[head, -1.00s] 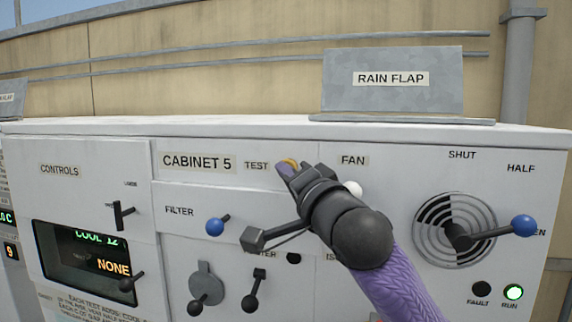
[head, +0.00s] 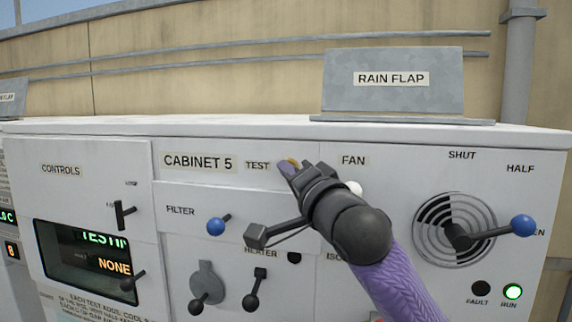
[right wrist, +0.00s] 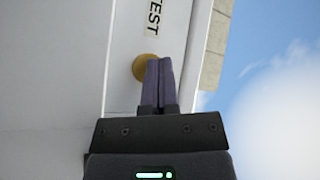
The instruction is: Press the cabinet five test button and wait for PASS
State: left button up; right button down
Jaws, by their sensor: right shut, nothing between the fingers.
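The cabinet five panel carries a "CABINET 5" label (head: 197,162) and a "TEST" label (head: 257,166). The yellow test button (right wrist: 145,67) is beside the TEST label in the right wrist view; only a sliver shows in the head view (head: 293,162). My right gripper (head: 286,166) is shut and empty, its purple fingertips at the button, partly hiding it. Whether they touch it is hard to tell. The display (head: 88,262) reads "TESTI…" in green, cut off, with "NONE" in orange below. My left gripper is not in view.
Close to my right arm are a blue filter knob (head: 215,226), a white fan knob (head: 353,188) and black levers (head: 250,302). A blue-tipped vent lever (head: 523,225) is at right. A rain flap (head: 393,95) stands on top.

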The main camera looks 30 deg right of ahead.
jog(key=shift+s+a, duration=0.65)
jog(key=s+a, duration=0.3)
jog(key=shift+s+a, duration=0.15)
jog(key=shift+a, duration=0.25)
jog(key=shift+f, duration=0.1)
dwell(0.6)
